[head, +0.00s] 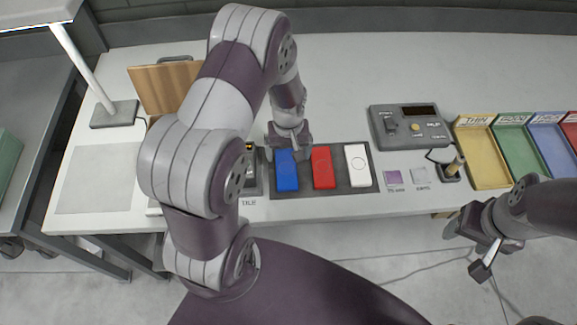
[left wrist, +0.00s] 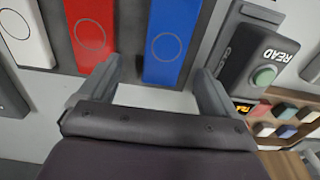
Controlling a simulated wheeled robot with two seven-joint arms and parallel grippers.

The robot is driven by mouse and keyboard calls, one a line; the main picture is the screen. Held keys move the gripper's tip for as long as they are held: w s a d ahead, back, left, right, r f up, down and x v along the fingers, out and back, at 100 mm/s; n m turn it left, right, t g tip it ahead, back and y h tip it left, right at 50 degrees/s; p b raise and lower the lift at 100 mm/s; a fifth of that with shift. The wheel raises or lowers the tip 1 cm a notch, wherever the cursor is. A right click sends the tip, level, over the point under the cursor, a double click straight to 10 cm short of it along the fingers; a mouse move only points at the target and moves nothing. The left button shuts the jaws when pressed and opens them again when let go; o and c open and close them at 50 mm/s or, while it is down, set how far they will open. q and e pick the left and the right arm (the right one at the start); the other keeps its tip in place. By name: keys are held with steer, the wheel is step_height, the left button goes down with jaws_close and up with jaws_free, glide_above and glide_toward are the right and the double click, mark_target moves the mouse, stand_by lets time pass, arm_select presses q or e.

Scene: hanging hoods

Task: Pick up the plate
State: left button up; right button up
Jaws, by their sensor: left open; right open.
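Three flat rectangular pieces, blue (head: 286,172), red (head: 322,167) and white (head: 357,165), lie side by side on a dark mat (head: 341,189). Each has a circle on its face; I cannot tell which of them is the plate. My left gripper (head: 288,146) is open at the far end of the blue piece. In the left wrist view, the blue piece (left wrist: 172,45) lies ahead of the spread, empty fingers (left wrist: 153,88), with red (left wrist: 90,40) and white (left wrist: 25,35) to its left. My right gripper (head: 467,250) is open and empty off the table's front edge.
A grey control box (head: 408,127) stands right of the mat. Yellow (head: 482,157), green (head: 522,150) and blue (head: 557,143) trays line the right. A READ device (left wrist: 262,65) shows beside the blue piece. A lamp (head: 113,113) stands left. The table's back middle is clear.

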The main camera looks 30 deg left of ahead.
mark_target(286, 168)
arm_select(q)
steer(key=f, duration=0.1)
steer(key=s+f, duration=0.1)
steer(key=f+p, duration=0.1)
steer(key=f, duration=0.1)
steer(key=shift+s+f, duration=0.1)
steer(key=shift+s, duration=0.15)
steer(key=shift+f, duration=0.4)
steer(key=shift+w, duration=0.1)
steer(key=c, duration=1.2)
steer(key=shift+r, duration=0.1)
steer(key=shift+c, duration=0.2)
